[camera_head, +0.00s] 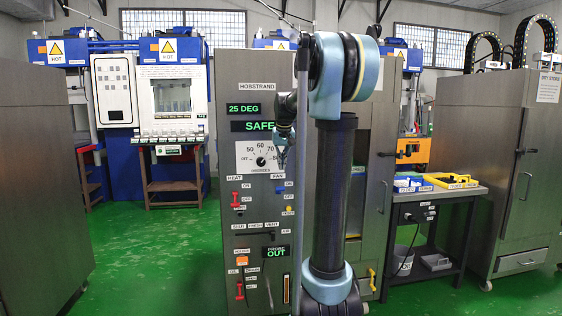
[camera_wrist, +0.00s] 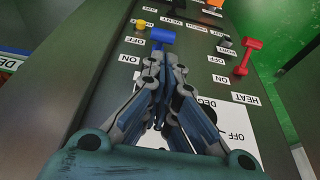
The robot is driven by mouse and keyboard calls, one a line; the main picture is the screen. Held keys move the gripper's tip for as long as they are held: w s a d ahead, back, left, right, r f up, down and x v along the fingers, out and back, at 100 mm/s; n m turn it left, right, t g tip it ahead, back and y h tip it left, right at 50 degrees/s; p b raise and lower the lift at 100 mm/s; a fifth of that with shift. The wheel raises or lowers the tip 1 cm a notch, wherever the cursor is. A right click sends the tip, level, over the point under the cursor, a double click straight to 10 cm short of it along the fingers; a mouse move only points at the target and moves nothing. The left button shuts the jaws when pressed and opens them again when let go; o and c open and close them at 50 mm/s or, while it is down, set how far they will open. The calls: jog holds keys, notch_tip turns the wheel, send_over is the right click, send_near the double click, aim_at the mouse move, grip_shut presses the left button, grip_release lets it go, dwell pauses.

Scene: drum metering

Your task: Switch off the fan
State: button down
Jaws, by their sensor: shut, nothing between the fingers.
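The fan switch is a small blue lever (camera_wrist: 162,36) on the panel of a grey cabinet (camera_head: 227,90). In the wrist view its blue head appears level with the OFF label (camera_wrist: 133,41), past the ON label (camera_wrist: 129,59); I cannot tell its exact tilt. In the head view the blue lever (camera_head: 280,190) is under the FAN label. My gripper (camera_wrist: 160,62) is shut and empty, with its fingertips close to the lever; whether they touch is unclear. In the head view my gripper (camera_head: 282,160) is small and partly hidden by my arm.
The red heat lever (camera_wrist: 247,58) stands beside the fan lever, and a yellow button (camera_wrist: 139,23) lies beyond it. The panel also holds a dial (camera_head: 261,161) and displays reading 25 DEG and SAFE. A side table (camera_head: 440,192) with trays stands to the right.

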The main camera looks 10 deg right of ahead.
send_near(279, 190)
jog(key=w+f, duration=0.3)
jog(key=w+d+f, duration=0.1)
jog(key=f, duration=0.1)
jog(key=shift+w, duration=0.25)
jog(key=shift+s+d+f, duration=0.1)
